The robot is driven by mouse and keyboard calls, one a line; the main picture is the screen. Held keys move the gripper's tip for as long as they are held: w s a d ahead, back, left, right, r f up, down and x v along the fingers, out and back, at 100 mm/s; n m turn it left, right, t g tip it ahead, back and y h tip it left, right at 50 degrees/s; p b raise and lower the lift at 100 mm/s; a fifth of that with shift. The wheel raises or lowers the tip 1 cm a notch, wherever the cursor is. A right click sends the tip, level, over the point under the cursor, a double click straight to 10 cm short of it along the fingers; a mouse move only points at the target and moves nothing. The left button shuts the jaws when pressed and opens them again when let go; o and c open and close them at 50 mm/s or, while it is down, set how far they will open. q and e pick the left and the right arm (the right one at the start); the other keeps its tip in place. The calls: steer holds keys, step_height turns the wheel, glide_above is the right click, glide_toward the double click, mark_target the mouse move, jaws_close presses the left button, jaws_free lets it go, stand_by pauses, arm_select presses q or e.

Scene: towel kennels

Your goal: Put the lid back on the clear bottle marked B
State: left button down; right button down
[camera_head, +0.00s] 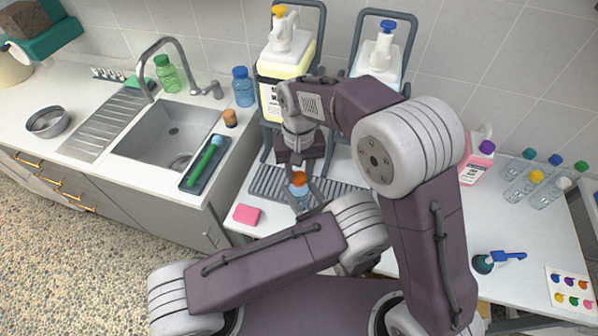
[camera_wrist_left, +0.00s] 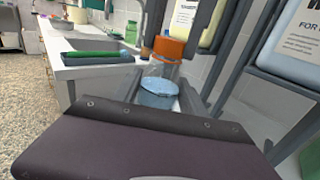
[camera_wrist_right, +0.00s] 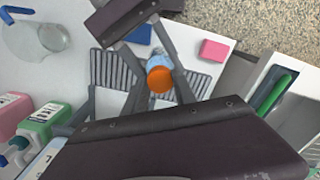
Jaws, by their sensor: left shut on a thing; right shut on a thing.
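A small clear bottle (camera_head: 300,194) with pale blue liquid stands over the grey slatted drain mat in the head view. It also shows in the left wrist view (camera_wrist_left: 158,92). An orange lid (camera_head: 299,178) is at its top, and shows in the right wrist view (camera_wrist_right: 160,80). My right gripper (camera_wrist_right: 156,75) comes from above and is shut on the lid. My left gripper (camera_wrist_left: 162,78) is low at the bottle and shut on it, partly hidden in the head view by my arm. I cannot tell whether the lid is seated. No letter B is readable.
A grey drain mat (camera_head: 266,182) lies below, with a pink sponge (camera_head: 246,214) in front. Large dispensers (camera_head: 285,65) in racks stand close behind. Several clear capped bottles (camera_head: 521,190) stand at the right. The sink (camera_head: 165,137) is at the left.

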steer(key=m, duration=0.6)
steer(key=shift+m, duration=0.4)
steer(key=m, duration=0.7)
steer(key=shift+m, duration=0.4)
steer(key=c, duration=1)
jaws_free()
steer(key=shift+r, duration=2.25)
steer(key=shift+c, duration=0.4)
